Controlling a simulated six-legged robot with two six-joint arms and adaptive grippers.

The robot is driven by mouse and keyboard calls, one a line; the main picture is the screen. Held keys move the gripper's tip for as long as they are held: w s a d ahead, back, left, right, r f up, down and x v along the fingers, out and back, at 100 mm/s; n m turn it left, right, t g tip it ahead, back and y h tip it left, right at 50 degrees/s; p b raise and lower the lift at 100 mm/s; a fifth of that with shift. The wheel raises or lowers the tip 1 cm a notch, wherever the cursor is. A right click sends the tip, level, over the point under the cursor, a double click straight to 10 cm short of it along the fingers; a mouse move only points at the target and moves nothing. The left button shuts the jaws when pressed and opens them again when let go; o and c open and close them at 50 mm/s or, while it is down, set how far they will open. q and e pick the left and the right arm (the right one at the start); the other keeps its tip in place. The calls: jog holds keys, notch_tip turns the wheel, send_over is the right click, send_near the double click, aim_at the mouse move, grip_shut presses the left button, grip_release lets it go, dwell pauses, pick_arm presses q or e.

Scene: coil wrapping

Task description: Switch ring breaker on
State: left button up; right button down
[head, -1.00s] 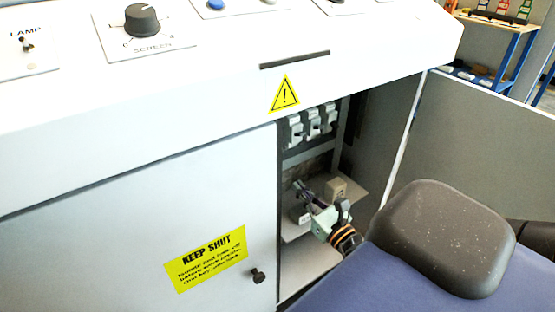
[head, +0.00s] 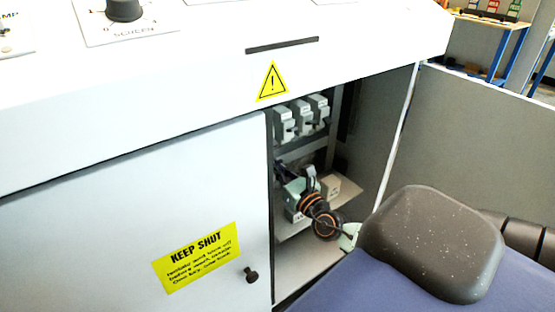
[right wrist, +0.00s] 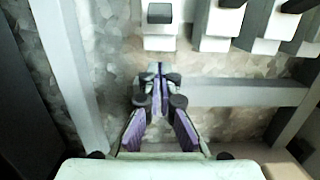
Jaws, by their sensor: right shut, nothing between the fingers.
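A row of three light grey breakers (head: 302,117) is mounted high inside the open cabinet bay. In the right wrist view, the leftmost visible breaker (right wrist: 159,38) has a dark toggle and stands just beyond my fingertips, with a small gap showing. I cannot read which breaker is the ring one, nor tell its switch position. My right gripper (right wrist: 158,76) is shut and empty, pointing toward that breaker. In the head view, my right gripper (head: 310,174) is inside the bay below the row, partly hidden by its own wrist. My left gripper is not in view.
A shelf (head: 343,192) below the breakers carries a beige box (head: 330,187) and a pale box, partly behind my arm. The closed door (head: 130,220) borders the bay on the left. A dark rounded pad (head: 430,240) fills the front right.

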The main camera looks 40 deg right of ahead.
jog(key=shift+s+r+p, duration=0.25)
jog(key=shift+r+p, duration=0.15)
jog(key=shift+r, duration=0.5)
jog(key=shift+s+r+p, duration=0.2)
jog(key=shift+r+p, duration=0.15)
jog(key=shift+r, duration=0.55)
jog(key=shift+s, duration=0.1)
